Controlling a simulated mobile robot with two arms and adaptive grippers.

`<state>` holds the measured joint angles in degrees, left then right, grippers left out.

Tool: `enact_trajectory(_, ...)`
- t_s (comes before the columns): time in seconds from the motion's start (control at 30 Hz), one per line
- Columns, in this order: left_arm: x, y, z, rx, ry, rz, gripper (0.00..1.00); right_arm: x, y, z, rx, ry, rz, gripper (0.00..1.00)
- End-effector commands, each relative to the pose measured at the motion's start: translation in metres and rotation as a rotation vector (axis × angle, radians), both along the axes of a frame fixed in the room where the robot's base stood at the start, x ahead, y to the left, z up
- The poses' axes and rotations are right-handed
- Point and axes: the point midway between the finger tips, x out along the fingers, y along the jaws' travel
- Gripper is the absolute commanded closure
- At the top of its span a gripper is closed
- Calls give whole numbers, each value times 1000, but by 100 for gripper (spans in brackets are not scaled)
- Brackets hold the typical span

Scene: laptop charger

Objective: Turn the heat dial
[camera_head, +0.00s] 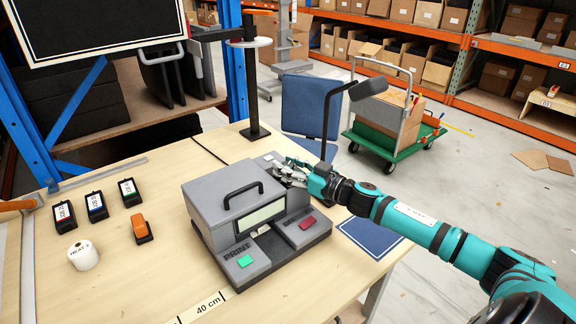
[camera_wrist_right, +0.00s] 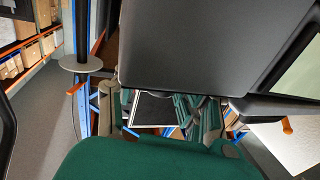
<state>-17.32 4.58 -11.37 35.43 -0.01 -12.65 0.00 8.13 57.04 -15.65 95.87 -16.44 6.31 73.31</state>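The grey label-printer machine (camera_head: 222,210) stands in the middle of the wooden table, with a black handle on its lid, a green button (camera_head: 244,262) and a red button (camera_head: 308,222) in front. My right gripper (camera_head: 287,171) is at the machine's right rear side, close against it. I cannot make out a heat dial; the gripper covers that part of the machine. In the right wrist view the machine's grey housing (camera_wrist_right: 210,45) fills the top, and the gripper's fingers (camera_wrist_right: 160,115) reach under its edge. Their tips and any contact are unclear. My left gripper is not in view.
Three small cartridges (camera_head: 96,206), a white roll (camera_head: 83,255) and an orange-topped stamp (camera_head: 141,229) lie at left. A black post stand (camera_head: 250,85) stands behind the machine. A blue mat (camera_head: 369,238) lies at right. The front table is mostly clear.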

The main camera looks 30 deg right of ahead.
Motion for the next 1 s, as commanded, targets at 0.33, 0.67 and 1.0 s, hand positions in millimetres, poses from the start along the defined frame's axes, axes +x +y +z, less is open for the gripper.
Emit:
enact_trajectory(0.33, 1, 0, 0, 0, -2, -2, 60, 0, 0, 0, 0, -1, 0, 99)
enact_trajectory(0.67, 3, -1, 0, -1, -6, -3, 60, 0, 0, 0, 0, 0, 1, 100)
enact_trajectory(1.0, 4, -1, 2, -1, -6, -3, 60, 0, -1, 1, -2, 1, 83, 100)
